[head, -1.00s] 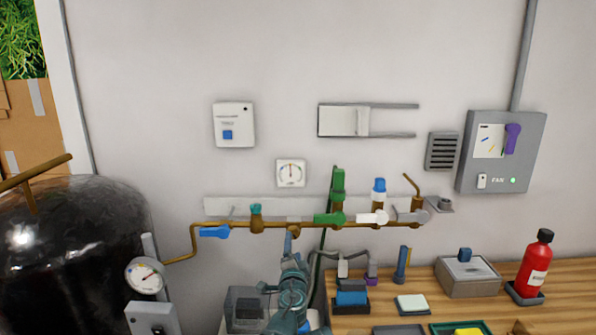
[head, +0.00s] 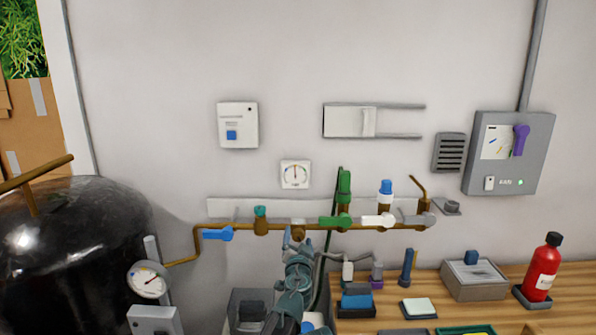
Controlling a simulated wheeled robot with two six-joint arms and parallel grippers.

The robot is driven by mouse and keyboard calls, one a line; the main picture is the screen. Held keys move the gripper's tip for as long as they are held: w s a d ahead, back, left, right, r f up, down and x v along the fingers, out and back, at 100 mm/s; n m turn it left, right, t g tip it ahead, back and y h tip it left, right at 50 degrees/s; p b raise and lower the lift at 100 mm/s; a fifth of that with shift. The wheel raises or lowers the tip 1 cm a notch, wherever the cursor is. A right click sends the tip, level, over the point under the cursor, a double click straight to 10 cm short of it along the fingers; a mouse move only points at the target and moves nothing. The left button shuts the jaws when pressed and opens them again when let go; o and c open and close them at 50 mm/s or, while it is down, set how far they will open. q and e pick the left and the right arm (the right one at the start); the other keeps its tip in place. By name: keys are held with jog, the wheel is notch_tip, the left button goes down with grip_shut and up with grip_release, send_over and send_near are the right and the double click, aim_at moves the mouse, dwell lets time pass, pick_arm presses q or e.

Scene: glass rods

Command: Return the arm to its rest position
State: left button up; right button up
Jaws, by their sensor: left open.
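My left arm (head: 292,285) reaches up from the bottom middle in the head view. The gripper is open. The fingers are small and overlap a brown pipe fitting (head: 298,231), so I cannot tell whether they touch it. I see nothing held. My right gripper is not in view.
The pipe carries blue (head: 218,234), green (head: 334,221) and white (head: 378,221) handles. A wooden bench (head: 575,285) with small trays, a grey box (head: 475,279) and a red bottle (head: 543,270) stands right. A black tank (head: 75,240) is left.

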pick_arm(q)
jog(key=n, duration=0.4)
dwell(0.3)
